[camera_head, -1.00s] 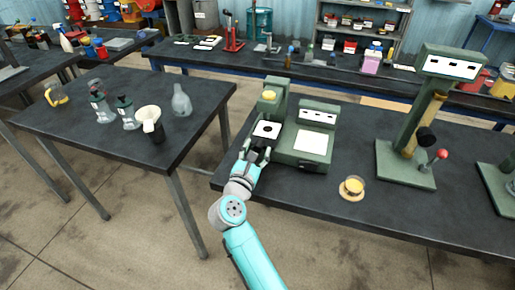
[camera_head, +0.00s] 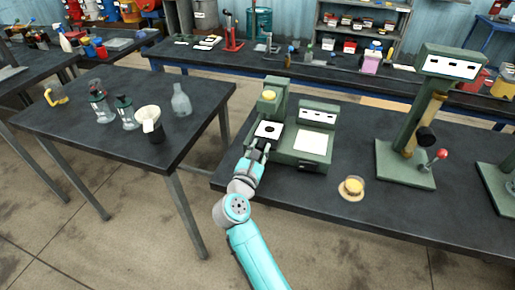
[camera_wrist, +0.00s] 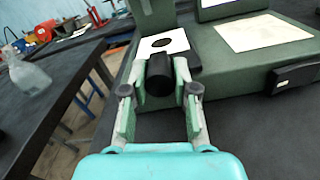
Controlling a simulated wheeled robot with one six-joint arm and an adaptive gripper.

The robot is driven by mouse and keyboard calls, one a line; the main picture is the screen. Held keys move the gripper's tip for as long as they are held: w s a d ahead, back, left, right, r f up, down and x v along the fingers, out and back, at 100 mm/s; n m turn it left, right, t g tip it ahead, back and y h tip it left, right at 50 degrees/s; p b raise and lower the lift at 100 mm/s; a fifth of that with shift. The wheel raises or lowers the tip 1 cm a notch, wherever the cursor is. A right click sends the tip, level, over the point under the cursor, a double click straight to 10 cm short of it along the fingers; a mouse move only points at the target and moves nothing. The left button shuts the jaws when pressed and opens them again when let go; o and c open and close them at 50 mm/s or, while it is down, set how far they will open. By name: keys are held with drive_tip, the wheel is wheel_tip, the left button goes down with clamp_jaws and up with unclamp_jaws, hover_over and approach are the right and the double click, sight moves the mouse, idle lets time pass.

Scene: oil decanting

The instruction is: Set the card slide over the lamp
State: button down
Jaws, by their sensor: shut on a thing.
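The card slide (camera_head: 268,130) is a white card with a dark round spot, lying on the lower deck of a green bench device (camera_head: 301,155). It also shows in the wrist view (camera_wrist: 176,40). A black cylindrical handle (camera_wrist: 158,76) stands at its near edge. My gripper (camera_head: 259,146) is shut on this handle; in the wrist view its fingers (camera_wrist: 160,72) are on either side of it. A green post with a yellow round part (camera_head: 269,96) rises behind the card. I cannot tell whether that yellow part is the lamp.
A white square panel (camera_head: 311,143) lies on the device, right of the card. A tall green press (camera_head: 410,140) stands beyond. The left table (camera_head: 75,105) holds bottles and a white funnel (camera_head: 149,115).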

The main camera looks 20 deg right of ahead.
drive_tip(key=s+d, duration=0.3)
drive_tip(key=d, duration=0.1)
drive_tip(key=s+d, duration=0.2)
drive_tip(key=d, duration=0.2)
drive_tip(key=s+d, duration=0.3)
drive_tip(key=d, duration=0.1)
drive_tip(key=shift+s, duration=0.3)
drive_tip(key=c, duration=0.9)
unclamp_jaws()
drive_tip(key=shift+s+d, duration=0.1)
drive_tip(key=v, duration=1.2)
